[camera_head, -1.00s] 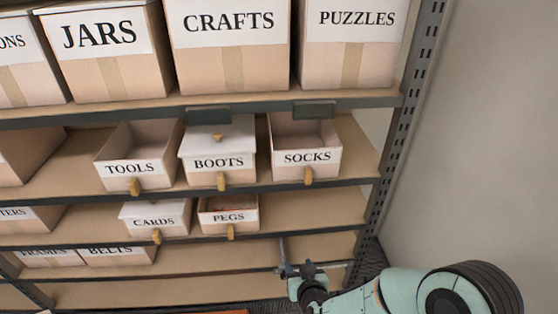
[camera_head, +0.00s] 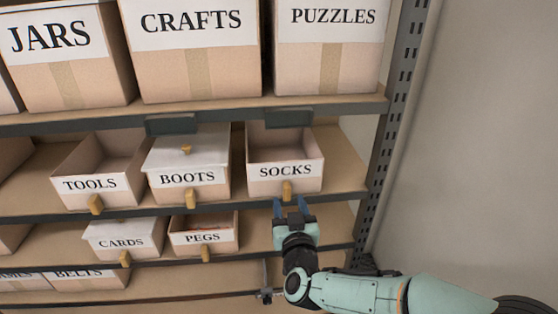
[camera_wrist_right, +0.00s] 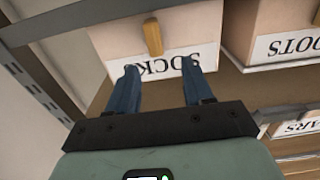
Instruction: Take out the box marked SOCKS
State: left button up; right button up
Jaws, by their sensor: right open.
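The SOCKS box (camera_head: 262,183) is an open-topped cardboard box with a white label and a tan pull tab (camera_head: 287,190) on its front. It stands at the right end of the shelf under the CRAFTS and PUZZLES boxes. My right gripper (camera_head: 290,206) is open, just below and in front of the tab. In the right wrist view, the SOCKS box (camera_wrist_right: 205,32) appears upside down, and its tab (camera_wrist_right: 153,37) lies just past the tips of the open blue fingers (camera_wrist_right: 160,68), with nothing between them. My left gripper is out of view.
The lidded BOOTS box (camera_head: 190,195) stands close left of SOCKS, with the open TOOLS box (camera_head: 90,200) further left. A shelf edge with a dark plate (camera_head: 289,117) is above SOCKS. Bare shelf (camera_head: 342,170) and an upright (camera_head: 385,130) are to its right. CARDS (camera_head: 122,243) and PEGS (camera_head: 203,237) are below.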

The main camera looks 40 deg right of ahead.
aim_at(288, 190)
jog(key=x, duration=0.6)
jog(key=shift+w+d+f, duration=0.1)
jog(key=shift+w+d, duration=0.05)
jog(key=shift+d, duration=0.2)
grip_shut()
